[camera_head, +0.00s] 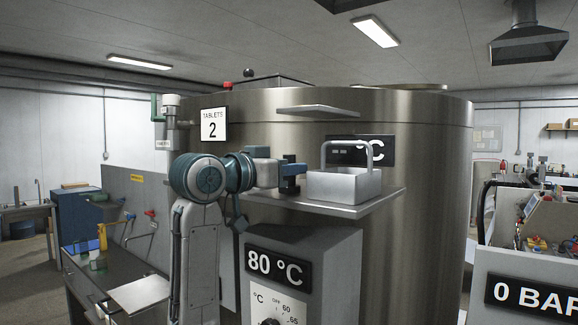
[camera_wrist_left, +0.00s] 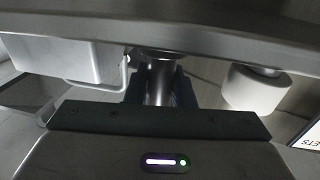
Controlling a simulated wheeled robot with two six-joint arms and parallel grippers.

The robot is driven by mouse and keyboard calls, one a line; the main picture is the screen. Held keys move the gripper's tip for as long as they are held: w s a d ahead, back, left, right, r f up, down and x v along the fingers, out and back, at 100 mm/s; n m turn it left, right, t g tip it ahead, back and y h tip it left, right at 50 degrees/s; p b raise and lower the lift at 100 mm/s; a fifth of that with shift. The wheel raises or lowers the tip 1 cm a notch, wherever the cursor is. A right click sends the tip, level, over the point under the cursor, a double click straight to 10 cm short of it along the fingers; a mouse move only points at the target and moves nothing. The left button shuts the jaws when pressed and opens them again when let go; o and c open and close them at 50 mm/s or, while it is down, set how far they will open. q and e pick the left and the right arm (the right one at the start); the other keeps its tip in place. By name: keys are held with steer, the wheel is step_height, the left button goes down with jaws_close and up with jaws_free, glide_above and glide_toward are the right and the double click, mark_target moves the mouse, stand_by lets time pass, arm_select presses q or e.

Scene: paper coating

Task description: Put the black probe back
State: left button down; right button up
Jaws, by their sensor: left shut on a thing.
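My left gripper (camera_head: 292,176) is in front of the steel tank, just left of the metal basket on the shelf. In the left wrist view my left gripper (camera_wrist_left: 160,90) is shut on a dark grey cylinder with a black collar, which looks like the black probe (camera_wrist_left: 159,82). The fingers hide part of it, and it does not show clearly in the head view. No holder for the probe can be made out for sure. My right gripper is not in view.
The basket (camera_head: 343,187) with a raised handle stands on a metal shelf (camera_head: 376,207) close beside the gripper. Below is a grey control box (camera_head: 341,270) marked 80 °C. A smaller shelf (camera_head: 318,111) juts from the tank (camera_head: 432,200) above. A white cylinder (camera_wrist_left: 254,88) shows in the wrist view.

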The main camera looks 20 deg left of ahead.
arm_select(q)
steer(key=shift+d+f, duration=0.1)
steer(key=shift+f, duration=0.1)
steer(key=c, duration=1.2)
jaws_free()
steer(key=shift+c, duration=0.2)
